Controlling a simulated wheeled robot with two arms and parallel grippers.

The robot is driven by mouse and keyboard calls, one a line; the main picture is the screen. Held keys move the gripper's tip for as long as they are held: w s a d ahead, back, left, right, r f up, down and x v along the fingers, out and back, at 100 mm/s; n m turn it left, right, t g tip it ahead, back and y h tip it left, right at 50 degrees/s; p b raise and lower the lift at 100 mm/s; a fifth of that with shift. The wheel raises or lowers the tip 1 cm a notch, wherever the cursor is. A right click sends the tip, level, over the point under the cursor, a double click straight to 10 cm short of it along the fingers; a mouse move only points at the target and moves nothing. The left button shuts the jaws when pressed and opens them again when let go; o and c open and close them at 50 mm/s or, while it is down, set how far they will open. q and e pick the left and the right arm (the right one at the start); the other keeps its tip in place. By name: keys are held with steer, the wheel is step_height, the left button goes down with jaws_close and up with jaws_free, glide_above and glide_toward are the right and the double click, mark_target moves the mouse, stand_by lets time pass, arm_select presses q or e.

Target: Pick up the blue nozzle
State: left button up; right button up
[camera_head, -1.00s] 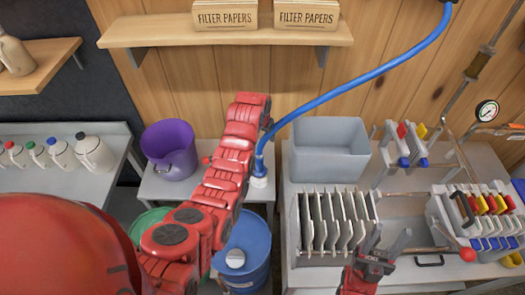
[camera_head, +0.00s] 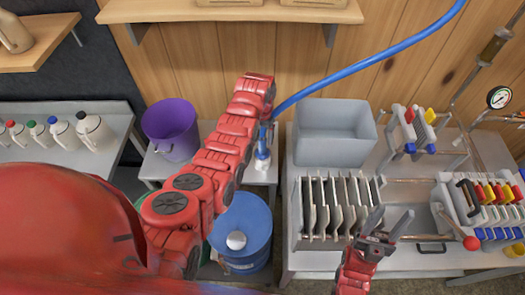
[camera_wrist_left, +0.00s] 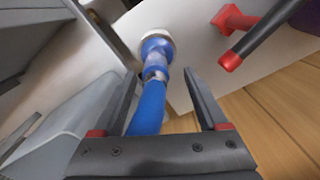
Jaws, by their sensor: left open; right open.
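The blue nozzle (camera_head: 262,150) stands upright on the white-grey side table, at the end of a blue hose. In the left wrist view, the nozzle (camera_wrist_left: 156,52) has a pale round end and a clear middle section. My left gripper (camera_wrist_left: 160,74) is open, with its fingers on either side of the nozzle and hose; I see no grip on it. In the head view, my red left arm hides most of this gripper. My right gripper (camera_head: 386,222) is open and empty, near the front of the filter rack.
A purple bucket (camera_head: 171,130) stands left of the nozzle, and a blue barrel (camera_head: 243,225) stands in front. A grey tub (camera_head: 333,133) and a plate rack (camera_head: 334,205) are to the right. A red-handled valve (camera_wrist_left: 238,35) is close to my left gripper.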

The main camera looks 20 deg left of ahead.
mark_target(262, 146)
arm_select(q)
steer(key=f, duration=0.1)
steer(key=f+b, duration=0.1)
steer(key=f, duration=0.2)
steer(key=shift+s+d+f, duration=0.2)
steer(key=shift+s+f, duration=0.05)
steer(key=shift+s, duration=0.1)
steer(key=shift+f+b, duration=0.3)
steer(key=shift+f, duration=0.15)
steer(key=shift+w, duration=0.1)
steer(key=shift+c, duration=0.3)
steer(key=shift+r, duration=0.1)
jaws_close()
